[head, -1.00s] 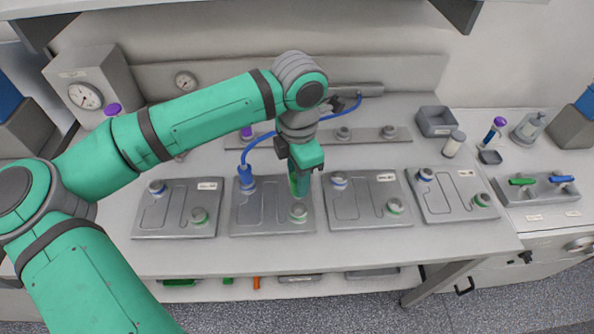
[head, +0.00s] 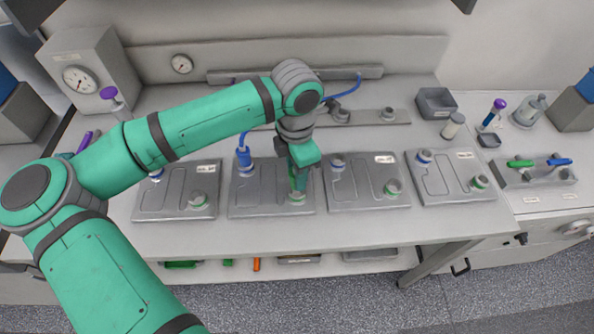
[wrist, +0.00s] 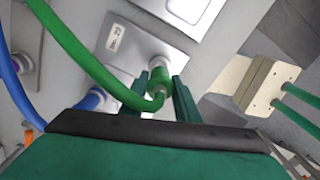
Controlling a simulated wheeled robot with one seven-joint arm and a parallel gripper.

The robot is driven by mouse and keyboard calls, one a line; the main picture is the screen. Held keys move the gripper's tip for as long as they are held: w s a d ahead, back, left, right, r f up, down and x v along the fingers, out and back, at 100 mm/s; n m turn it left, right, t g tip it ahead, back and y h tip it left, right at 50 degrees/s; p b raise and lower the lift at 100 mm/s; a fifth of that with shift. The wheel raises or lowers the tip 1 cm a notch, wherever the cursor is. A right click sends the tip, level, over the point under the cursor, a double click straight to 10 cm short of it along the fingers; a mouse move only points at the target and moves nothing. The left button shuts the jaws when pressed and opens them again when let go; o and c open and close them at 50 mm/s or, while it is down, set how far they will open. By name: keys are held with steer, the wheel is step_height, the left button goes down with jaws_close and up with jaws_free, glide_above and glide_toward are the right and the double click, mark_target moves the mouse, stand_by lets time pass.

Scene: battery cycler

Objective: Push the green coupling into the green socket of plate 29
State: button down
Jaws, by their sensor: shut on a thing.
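My gripper (head: 298,188) is shut on the green coupling (wrist: 159,84), which has a green hose (wrist: 85,65) bent away from it. In the head view the fingertips are at the green socket (head: 296,198) of the second plate from the left (head: 262,206). In the wrist view the coupling's far end meets or nearly meets a pale socket ring (wrist: 155,62); I cannot tell how deep it sits. A plate label (wrist: 117,38) shows there, but its number is too small to read surely.
A blue coupling (head: 243,156) with a blue hose stands on the same plate's back left. Other plates stand to the left (head: 176,205) and right (head: 367,197), with another further right (head: 450,190). A grey bin (head: 436,103) and a rack (head: 535,172) are at the right.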

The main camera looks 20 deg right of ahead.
steer(key=shift+d+f, duration=0.2)
stand_by(0.3)
steer(key=shift+a+f, duration=0.1)
steer(key=shift+f, duration=1.35)
stand_by(0.8)
steer(key=c, duration=0.9)
jaws_free()
steer(key=shift+w+r, duration=0.1)
